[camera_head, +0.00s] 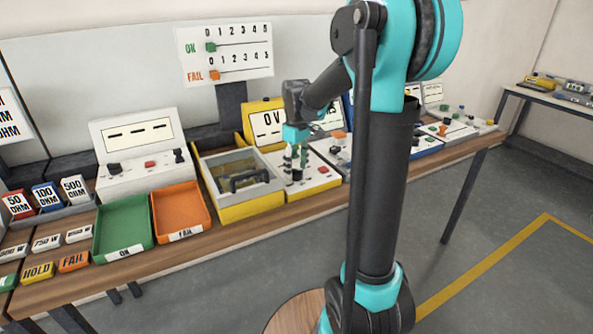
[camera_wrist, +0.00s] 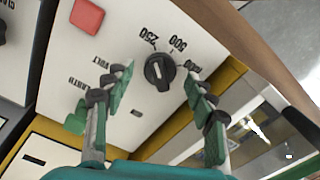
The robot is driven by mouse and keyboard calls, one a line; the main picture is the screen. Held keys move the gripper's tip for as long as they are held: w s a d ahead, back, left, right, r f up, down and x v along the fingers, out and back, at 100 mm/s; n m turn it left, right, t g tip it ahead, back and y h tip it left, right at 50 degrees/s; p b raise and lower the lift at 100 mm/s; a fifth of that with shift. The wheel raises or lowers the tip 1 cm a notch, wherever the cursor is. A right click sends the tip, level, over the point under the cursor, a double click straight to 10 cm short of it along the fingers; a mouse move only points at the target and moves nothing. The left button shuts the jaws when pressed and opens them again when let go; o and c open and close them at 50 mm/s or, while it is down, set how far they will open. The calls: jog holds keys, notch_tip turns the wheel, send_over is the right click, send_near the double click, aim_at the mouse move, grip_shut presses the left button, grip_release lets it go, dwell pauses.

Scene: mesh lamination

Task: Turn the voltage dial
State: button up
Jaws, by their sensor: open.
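The voltage dial (camera_wrist: 159,71) is a round black knob on a white panel, with the printed marks 250 and 500 beside it and the word VOLT to its left in the wrist view. In the head view, my gripper (camera_head: 296,160) points down over the white-topped yellow unit (camera_head: 316,184) with the "0 V" display (camera_head: 266,124). In the wrist view, my gripper (camera_wrist: 158,84) is open, with one finger on each side of the dial and visible gaps to it. Whether the fingertips are level with the knob is hard to tell.
A red button (camera_wrist: 87,15) sits on the same panel. A yellow box with a clear lid and dark handle (camera_head: 240,182) stands directly left of the unit. Orange (camera_head: 181,207) and green (camera_head: 122,226) trays lie farther left. More instruments crowd the bench to the right.

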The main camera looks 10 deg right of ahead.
jog(key=shift+f, duration=0.75)
jog(key=shift+c, duration=0.4)
jog(key=c, duration=1.1)
jog(key=shift+m, duration=0.4)
jog(key=m, duration=0.4)
jog(key=shift+m, duration=2.5)
